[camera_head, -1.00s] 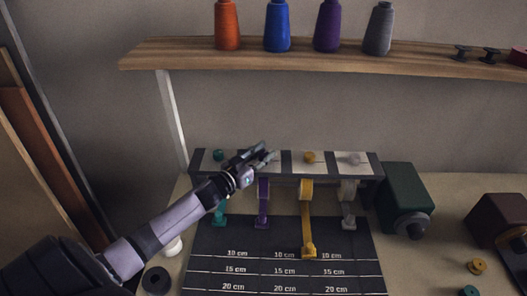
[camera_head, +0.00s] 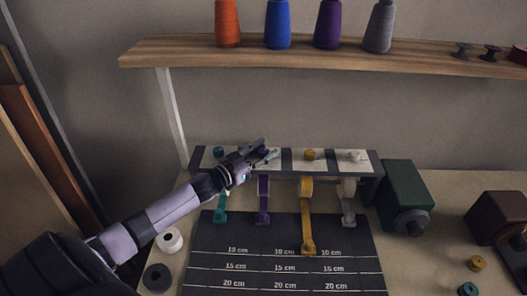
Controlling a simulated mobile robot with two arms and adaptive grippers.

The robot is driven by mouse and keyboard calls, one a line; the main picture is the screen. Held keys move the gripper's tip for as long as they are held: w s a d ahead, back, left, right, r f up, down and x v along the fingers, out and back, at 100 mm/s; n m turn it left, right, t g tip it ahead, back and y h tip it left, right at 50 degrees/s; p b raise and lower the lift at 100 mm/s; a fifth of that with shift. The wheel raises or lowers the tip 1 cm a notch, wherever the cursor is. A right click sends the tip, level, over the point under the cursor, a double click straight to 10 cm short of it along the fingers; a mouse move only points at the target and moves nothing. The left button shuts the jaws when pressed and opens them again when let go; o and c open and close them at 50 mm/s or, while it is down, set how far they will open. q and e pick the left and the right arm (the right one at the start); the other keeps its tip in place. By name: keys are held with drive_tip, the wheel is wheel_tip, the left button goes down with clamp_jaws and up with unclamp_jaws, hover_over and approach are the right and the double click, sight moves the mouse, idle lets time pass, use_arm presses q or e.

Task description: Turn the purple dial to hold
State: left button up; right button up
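My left gripper (camera_head: 266,152) is over the second section of the white-topped rack (camera_head: 333,158), where the purple dial would sit; the dial itself is hidden behind the fingers. The fingers look slightly apart, but whether they hold anything is unclear. A purple strip (camera_head: 263,200) hangs below that section. The teal dial (camera_head: 218,153) is left of the gripper, the yellow dial (camera_head: 310,154) to its right, and the pale grey dial (camera_head: 354,156) farther right. My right gripper is not in view.
A dark mat (camera_head: 215,258) with centimetre lines lies in front of the rack. A green box (camera_head: 403,190) stands to its right. A white spool (camera_head: 170,240) is near my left arm. A wooden shelf (camera_head: 330,58) with thread cones is above.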

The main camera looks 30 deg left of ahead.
use_arm(q)
drive_tip(key=shift+o, duration=0.8)
drive_tip(key=shift+s+a, duration=0.1)
drive_tip(key=shift+s, duration=0.25)
drive_tip(key=v, duration=1.1)
drive_tip(key=shift+s, duration=0.15)
drive_tip(key=shift+s+f, duration=0.1)
